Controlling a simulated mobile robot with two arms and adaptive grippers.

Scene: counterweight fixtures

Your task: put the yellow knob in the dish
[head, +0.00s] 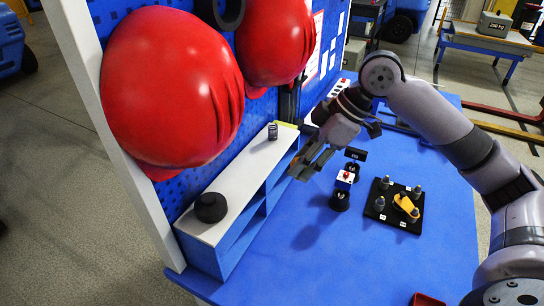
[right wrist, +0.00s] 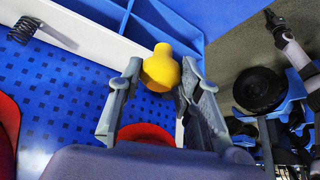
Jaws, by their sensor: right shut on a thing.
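My right gripper (head: 302,170) reaches in from the right in the head view, above the table beside the white-topped shelf. It is shut on the yellow knob (right wrist: 161,70), which sits between the fingertips in the right wrist view. The knob has a round body and a narrower neck. In the head view I cannot clearly make the knob out at the fingertips. A small red open container (head: 425,299), perhaps the dish, is cut off by the bottom edge of the head view. My left gripper is not in view.
A black board (head: 393,206) with several pegs and a yellow piece lies on the blue table (head: 300,262). A small stand with a red-topped block (head: 346,177) is nearby. The shelf (head: 238,178) bears a black round object (head: 210,207). Red helmets (head: 170,85) hang above. The front table is clear.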

